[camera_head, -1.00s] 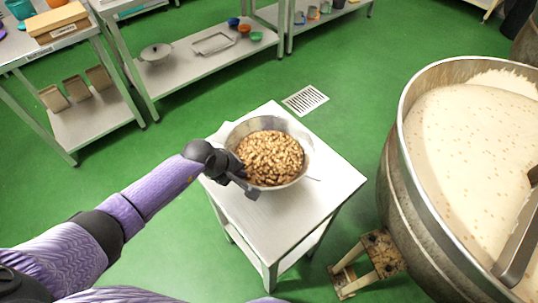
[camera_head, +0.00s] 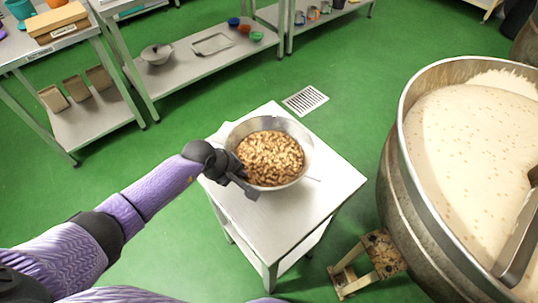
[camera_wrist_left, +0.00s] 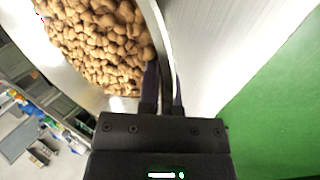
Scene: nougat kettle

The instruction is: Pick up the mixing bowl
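The mixing bowl (camera_head: 308,150) is a steel bowl full of brown nuts (camera_head: 270,158). It stands on a small white table (camera_head: 300,215) in the head view. My left gripper (camera_head: 246,182) is at the bowl's near left rim. In the left wrist view the rim (camera_wrist_left: 158,40) runs between the two dark fingers (camera_wrist_left: 166,92), which sit close against it on both sides. The bowl appears level and still resting on the tabletop. My right gripper is not in view.
A large steel kettle (camera_head: 392,150) of pale nougat mass stands on the right. A small stained step stool (camera_head: 380,255) is beside it. Shelving tables (camera_head: 190,75) with bowls and trays line the back. Green floor with a drain grate (camera_head: 305,100) is open behind the table.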

